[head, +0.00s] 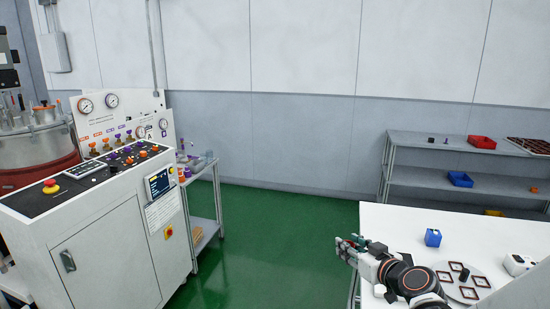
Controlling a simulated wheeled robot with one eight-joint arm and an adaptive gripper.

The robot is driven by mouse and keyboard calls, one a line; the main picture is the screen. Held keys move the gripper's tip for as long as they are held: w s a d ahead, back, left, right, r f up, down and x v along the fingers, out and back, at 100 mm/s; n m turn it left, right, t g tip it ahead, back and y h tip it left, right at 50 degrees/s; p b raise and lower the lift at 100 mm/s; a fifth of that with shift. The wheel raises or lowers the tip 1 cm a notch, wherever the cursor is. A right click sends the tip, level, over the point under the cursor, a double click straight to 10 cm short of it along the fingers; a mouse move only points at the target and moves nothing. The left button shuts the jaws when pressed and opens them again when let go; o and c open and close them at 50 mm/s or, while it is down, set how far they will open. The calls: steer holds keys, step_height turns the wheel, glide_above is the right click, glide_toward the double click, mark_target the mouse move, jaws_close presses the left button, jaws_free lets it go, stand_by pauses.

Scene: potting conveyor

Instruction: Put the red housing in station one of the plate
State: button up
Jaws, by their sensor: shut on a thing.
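My gripper (349,246) is at the left edge of the white table, apart from the plate. Its fingers are small and partly confused with what they hold. A bit of red shows at the fingertips, the red housing (345,256), mostly hidden by the fingers. Which frame is station one cannot be told.
A blue housing (433,238) stands on the white table (395,218) behind my arm. A white device (517,264) sits right of the plate. A grey shelf (415,141) with red and blue bins stands behind. A control cabinet (100,245) is at left; green floor lies between.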

steer(key=w+d, duration=0.5)
steer(key=d, duration=0.3)
steer(key=w+d+n+y, duration=0.1)
steer(key=w+d, duration=0.4)
steer(key=d, duration=0.3)
steer(key=w+d+n+g+y, duration=0.1)
steer(key=w+d, duration=0.5)
steer(key=d, duration=0.2)
steer(key=shift+d+r+p, duration=0.35)
steer(key=shift+d+r, duration=0.05)
step_height(320, 180, down, 20)
steer(key=b, duration=0.5)
steer(key=shift+r+b, duration=0.2)
steer(key=shift+b, duration=0.2)
steer(key=shift+s, duration=0.1)
